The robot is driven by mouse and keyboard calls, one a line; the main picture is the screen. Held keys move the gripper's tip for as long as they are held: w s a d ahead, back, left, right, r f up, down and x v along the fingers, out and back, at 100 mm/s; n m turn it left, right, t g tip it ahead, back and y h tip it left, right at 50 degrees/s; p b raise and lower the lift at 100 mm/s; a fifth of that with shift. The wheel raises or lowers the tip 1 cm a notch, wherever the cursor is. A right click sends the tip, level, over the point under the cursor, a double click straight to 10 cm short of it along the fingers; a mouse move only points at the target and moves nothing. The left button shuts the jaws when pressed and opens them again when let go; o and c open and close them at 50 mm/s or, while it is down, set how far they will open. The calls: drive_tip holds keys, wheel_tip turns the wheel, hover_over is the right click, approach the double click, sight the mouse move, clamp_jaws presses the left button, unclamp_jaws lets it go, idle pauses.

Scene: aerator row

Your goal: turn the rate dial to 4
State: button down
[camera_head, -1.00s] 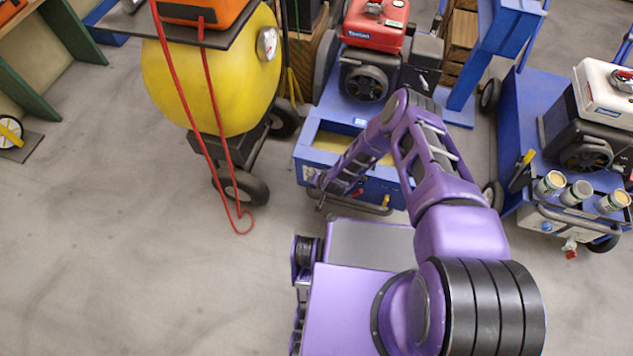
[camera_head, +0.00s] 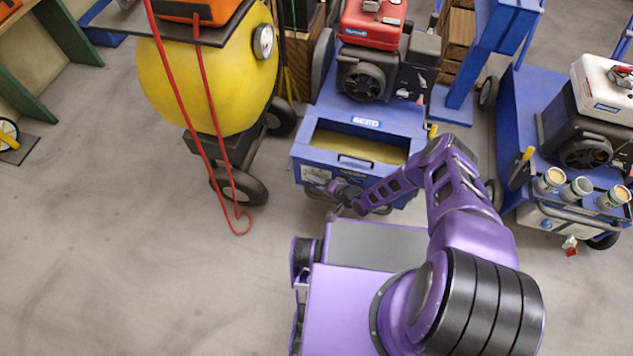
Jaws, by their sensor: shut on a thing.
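The blue aerator (camera_head: 300,158) with the red engine stands ahead of me, its open hopper facing up and a pale label on its front panel. My arm reaches over from the right, and my gripper (camera_head: 338,193) is at the lower left of that front panel, beside the label (camera_head: 316,175). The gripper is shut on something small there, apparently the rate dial. The dial itself is hidden by the fingers and wrist, so its number and pointer cannot be read.
A yellow tank (camera_head: 205,85) on wheels stands to the left, with a red hose (camera_head: 172,80) hanging to the floor. A second blue machine (camera_head: 520,110) with several cans stands at the right. The floor (camera_head: 110,240) at the left is clear.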

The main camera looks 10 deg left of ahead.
drive_tip(key=shift+t+y, duration=0.3)
drive_tip(key=shift+y, duration=0.4)
drive_tip(key=shift+c, duration=1.3)
unclamp_jaws()
drive_tip(key=shift+d, duration=0.15)
